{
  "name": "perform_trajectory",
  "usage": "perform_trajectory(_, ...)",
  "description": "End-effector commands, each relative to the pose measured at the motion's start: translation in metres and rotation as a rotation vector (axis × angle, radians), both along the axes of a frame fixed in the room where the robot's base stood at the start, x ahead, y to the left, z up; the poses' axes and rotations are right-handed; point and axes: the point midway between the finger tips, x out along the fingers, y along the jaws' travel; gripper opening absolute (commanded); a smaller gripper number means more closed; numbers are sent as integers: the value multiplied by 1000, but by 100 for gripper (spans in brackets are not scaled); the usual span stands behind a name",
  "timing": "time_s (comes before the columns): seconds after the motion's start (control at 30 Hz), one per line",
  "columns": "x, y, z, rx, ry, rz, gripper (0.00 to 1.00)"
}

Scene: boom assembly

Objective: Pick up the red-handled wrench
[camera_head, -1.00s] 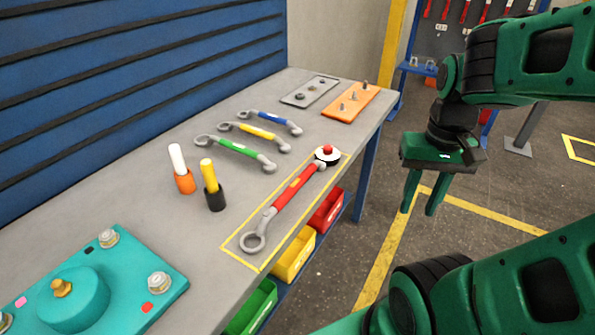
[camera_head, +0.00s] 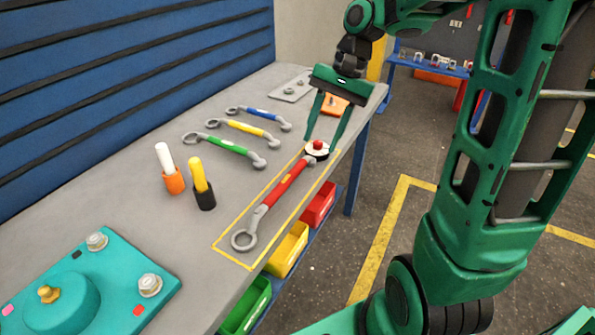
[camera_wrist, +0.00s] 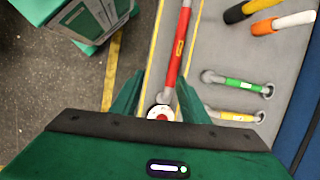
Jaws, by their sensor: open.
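The red-handled wrench (camera_head: 283,187) lies on the grey table inside a yellow outlined rectangle. Its near end is a grey ring, and its far end is at a white and black round piece with a red knob (camera_head: 317,147). My gripper (camera_head: 325,140) is open and empty, above the far end of the wrench, with its two fingers pointing down. In the wrist view the red handle (camera_wrist: 179,47) runs up from between the fingers, and the round piece (camera_wrist: 161,112) shows between the fingertips. I cannot tell the exact height of the fingers above it.
Green (camera_head: 228,146), yellow (camera_head: 239,127) and blue (camera_head: 258,113) wrenches lie to the left. A teal plate (camera_head: 120,285) is at the near left. Coloured bins (camera_head: 288,249) hang below the table's right edge.

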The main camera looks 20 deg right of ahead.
Motion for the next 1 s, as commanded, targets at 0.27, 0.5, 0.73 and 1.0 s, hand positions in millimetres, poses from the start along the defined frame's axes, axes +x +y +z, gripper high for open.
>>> perform_trajectory(0.27,29,20,-2,76,64,-43,41)
perform_trajectory(0.5,26,33,-30,81,70,-47,41)
perform_trajectory(0.73,24,41,-50,79,68,-48,41)
perform_trajectory(1.0,18,53,-75,78,69,-47,41)
